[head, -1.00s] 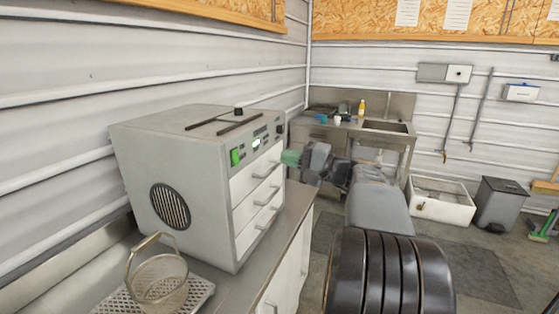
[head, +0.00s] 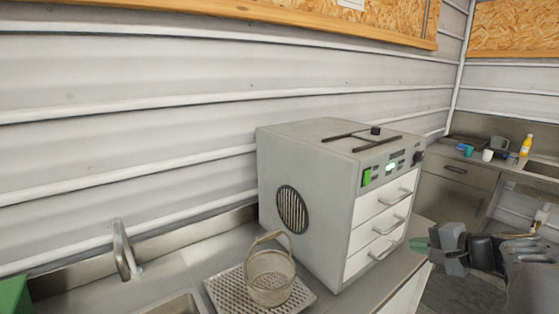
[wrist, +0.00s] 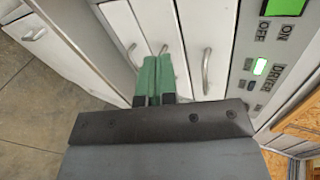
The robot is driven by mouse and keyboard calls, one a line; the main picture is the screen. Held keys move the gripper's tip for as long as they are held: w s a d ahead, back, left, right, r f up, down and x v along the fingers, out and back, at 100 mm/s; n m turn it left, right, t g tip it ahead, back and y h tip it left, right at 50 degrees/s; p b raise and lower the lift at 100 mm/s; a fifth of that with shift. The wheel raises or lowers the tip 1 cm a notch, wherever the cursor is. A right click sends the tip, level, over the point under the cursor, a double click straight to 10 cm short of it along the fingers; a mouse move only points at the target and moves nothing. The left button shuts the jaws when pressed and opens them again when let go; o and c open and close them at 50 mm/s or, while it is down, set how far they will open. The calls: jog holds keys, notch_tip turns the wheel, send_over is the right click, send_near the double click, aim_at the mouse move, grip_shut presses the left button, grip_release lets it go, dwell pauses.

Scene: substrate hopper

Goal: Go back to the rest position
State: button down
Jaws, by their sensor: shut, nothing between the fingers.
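My gripper shows in the wrist view (wrist: 152,82), its two green fingers pressed together with nothing between them. It points toward the drawer fronts of the grey dryer, which fills much of that view; its drawers look closed. In the head view my gripper (head: 420,245) is at the right, in front of the dryer (head: 330,190) and at the height of its lower drawers. The gap between the fingertips and the drawer fronts cannot be judged exactly.
The dryer stands on a counter beside a wire basket (head: 270,277) on a perforated tray (head: 222,291). A tap (head: 122,250) is at the left. A yellow bottle (head: 526,146) and cups stand on the far sink bench. Grey floor lies beside the counter.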

jog(key=s+a+f+n+g+h, duration=0.6)
jog(key=s+a+f+n+g, duration=0.1)
jog(key=s+a+f, duration=0.35)
jog(key=s+a+n, duration=0.2)
jog(key=a+n, duration=0.3)
jog(key=a, duration=0.1)
jog(key=shift+a+n+t+h, duration=0.25)
jog(key=shift+n+t+h, duration=0.05)
jog(key=shift+n+h, duration=0.1)
